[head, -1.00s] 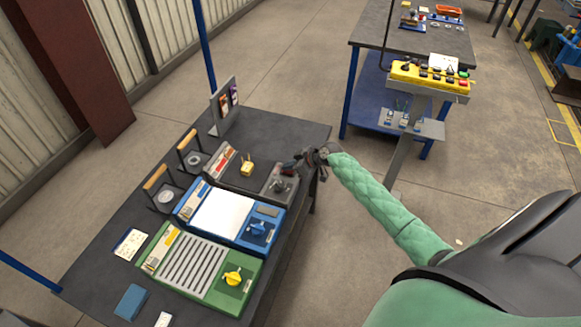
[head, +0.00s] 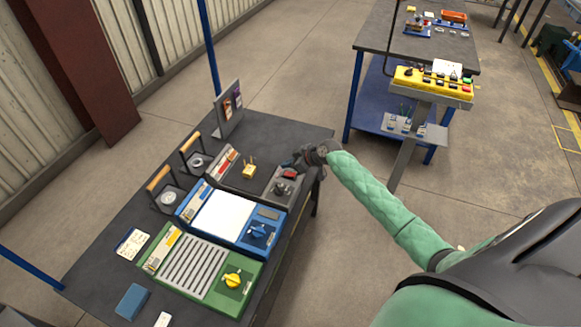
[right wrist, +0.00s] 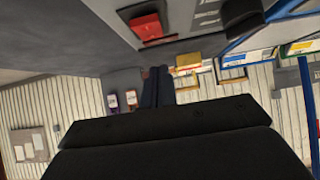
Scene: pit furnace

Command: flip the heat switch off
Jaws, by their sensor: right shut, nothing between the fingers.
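A grey control unit (head: 268,192) sits at the right edge of the dark workbench, with a dark round knob (head: 281,187) on its top. A small red switch (head: 290,173) is at its far end and looks like the heat switch; its on or off position is too small to tell. A red block-like part, probably this switch, shows in the right wrist view (right wrist: 146,25). My right gripper (head: 300,160) is shut and empty, just beyond the red switch and apparently just clear of it. Its dark fingers (right wrist: 155,86) also show in the right wrist view. My left gripper is out of view.
A blue unit (head: 258,233) and a green unit (head: 233,281) with a yellow knob stand nearer on the bench (head: 100,277). A small yellow block (head: 249,172) lies left of the grey unit. A yellow control box (head: 432,84) stands on a pedestal to the right.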

